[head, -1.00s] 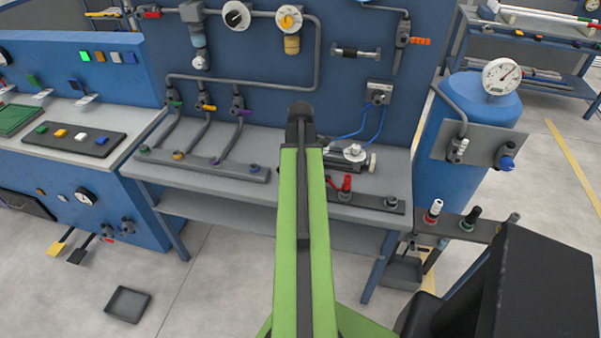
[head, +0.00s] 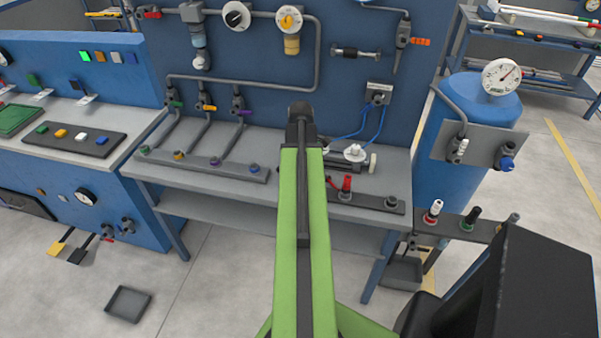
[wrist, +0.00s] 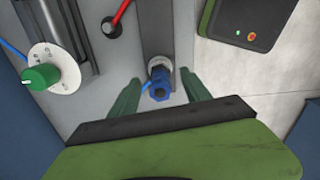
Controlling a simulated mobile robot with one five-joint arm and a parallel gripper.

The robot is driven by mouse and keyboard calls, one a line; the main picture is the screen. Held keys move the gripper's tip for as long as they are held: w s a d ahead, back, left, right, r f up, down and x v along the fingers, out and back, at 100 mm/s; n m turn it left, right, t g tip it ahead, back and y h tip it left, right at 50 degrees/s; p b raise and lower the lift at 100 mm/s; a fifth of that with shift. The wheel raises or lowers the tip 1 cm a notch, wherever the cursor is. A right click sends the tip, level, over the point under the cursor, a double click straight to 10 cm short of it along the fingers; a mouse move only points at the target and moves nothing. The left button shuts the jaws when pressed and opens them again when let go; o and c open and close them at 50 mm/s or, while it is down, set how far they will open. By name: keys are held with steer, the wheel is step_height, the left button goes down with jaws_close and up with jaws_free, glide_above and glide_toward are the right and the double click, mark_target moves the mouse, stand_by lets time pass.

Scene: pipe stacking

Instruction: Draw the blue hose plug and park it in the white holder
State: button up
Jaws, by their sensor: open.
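In the wrist view, the blue hose plug (wrist: 160,86) sits in a pale ring at the end of a grey rail. My gripper (wrist: 160,72) is open, with one dark green finger on each side of the plug. Gaps show between the fingers and the plug, so it is not gripped. In the head view, my green arm hides the gripper and I cannot make out this plug. I cannot pick out the white holder with certainty.
In the wrist view, a green knob (wrist: 40,78) on a white disc stands left, and a red handle (wrist: 119,14) lies above. In the head view, a red plug (head: 346,184) stands on the bench, and a rail (head: 452,230) with several plugs is at right.

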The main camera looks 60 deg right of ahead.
step_height(320, 180, up, 17)
steer(key=p, duration=1.6)
steer(key=shift+f, duration=0.1)
